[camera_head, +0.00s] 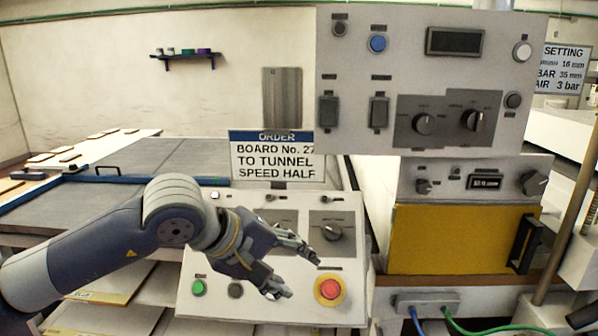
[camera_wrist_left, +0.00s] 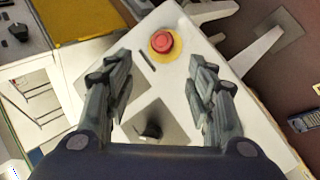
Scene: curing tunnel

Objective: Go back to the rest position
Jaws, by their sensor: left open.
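My left gripper (camera_head: 297,270) reaches in from the left in the head view, in front of the lower sloped control panel (camera_head: 215,312). In the left wrist view its two fingers (camera_wrist_left: 160,85) are spread apart with nothing between them. The red emergency button (camera_head: 329,289) on its yellow ring lies to the right of the fingertips in the head view. It also shows beyond the fingers in the left wrist view (camera_wrist_left: 161,42). A dark knob (camera_head: 332,231) sits on the panel just above the fingers. I cannot tell whether a finger touches the panel. My right gripper is not in view.
An order sign (camera_head: 278,160) stands behind the sloped panel. A large upright panel (camera_head: 350,60) with knobs and switches rises at the upper right, above a yellow box (camera_head: 440,240). A long table (camera_head: 150,155) with boards extends at the left. Green and blue cables (camera_head: 450,318) lie lower right.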

